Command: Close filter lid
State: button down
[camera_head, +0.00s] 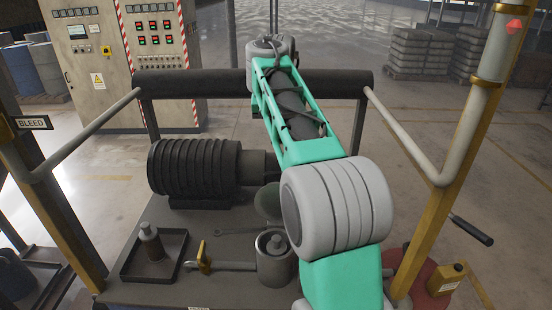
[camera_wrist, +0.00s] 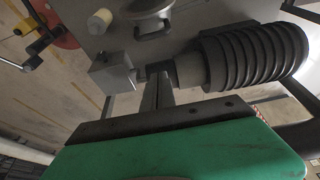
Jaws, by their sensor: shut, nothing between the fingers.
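The filter housing (camera_head: 275,262) is a grey round pot on the bench, with a lighter cylinder standing in its open top. The lid (camera_head: 268,201) is a dark grey-green disc tilted up behind the pot, partly covered by my arm. In the wrist view, a round grey part with a curved handle (camera_wrist: 150,10) is cut off by the top edge; I cannot tell how much of it is lid. My gripper (camera_wrist: 158,88) is shut and empty, with the ribbed motor to its right and this round part beyond its fingertips. My gripper is hidden in the head view.
A black ribbed motor (camera_head: 195,167) stands behind and left of the pot. A grey block (camera_wrist: 112,73) lies left of my fingers. Rails flank the bench.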

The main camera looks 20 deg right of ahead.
notch_tip(320, 180, down, 9)
jog(key=b, duration=0.1)
jog(key=shift+s+a, duration=0.15)
jog(key=shift+s, duration=0.25)
jog(key=shift+s+f+b, duration=0.15)
jog(key=shift+b, duration=0.45)
